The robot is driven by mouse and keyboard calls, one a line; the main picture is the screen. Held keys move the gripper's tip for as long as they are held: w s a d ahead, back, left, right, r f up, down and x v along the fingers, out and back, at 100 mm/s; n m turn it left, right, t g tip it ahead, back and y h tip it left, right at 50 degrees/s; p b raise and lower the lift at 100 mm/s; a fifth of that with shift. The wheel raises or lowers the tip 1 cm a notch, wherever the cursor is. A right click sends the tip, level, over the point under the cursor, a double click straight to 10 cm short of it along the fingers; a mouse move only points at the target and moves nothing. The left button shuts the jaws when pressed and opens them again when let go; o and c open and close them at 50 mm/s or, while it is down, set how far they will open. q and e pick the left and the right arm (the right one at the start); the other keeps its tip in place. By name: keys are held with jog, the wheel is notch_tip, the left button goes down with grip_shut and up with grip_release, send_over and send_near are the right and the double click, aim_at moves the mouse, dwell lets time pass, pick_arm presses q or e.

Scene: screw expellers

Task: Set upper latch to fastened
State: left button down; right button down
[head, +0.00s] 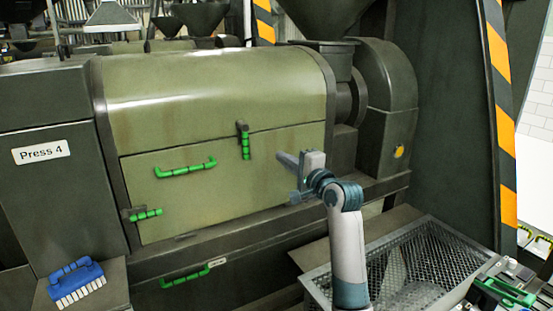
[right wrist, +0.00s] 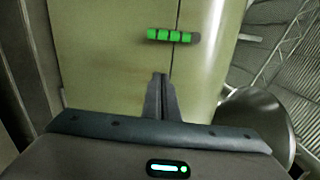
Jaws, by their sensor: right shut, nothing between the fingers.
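The upper latch (head: 245,141) is a green ribbed bar on a dark mount at the top edge of the green door (head: 215,190) of Press 4. It stands about upright and crosses the seam between door and hood. In the right wrist view the latch (right wrist: 170,35) lies across the dark seam, its grey end to the right. My right gripper (head: 282,158) is shut and empty, to the right of the latch and apart from it. Its closed fingertips (right wrist: 160,78) point toward the latch in the wrist view. My left gripper is not in view.
A second green latch (head: 147,214) sits at the door's left edge. A green handle (head: 185,168) is on the door, another (head: 185,277) below. A mesh-bottomed bin (head: 410,265) stands at lower right. A blue brush (head: 76,280) lies at lower left.

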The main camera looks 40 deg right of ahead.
jog(key=shift+s+a, duration=0.2)
jog(key=shift+s, duration=1.05)
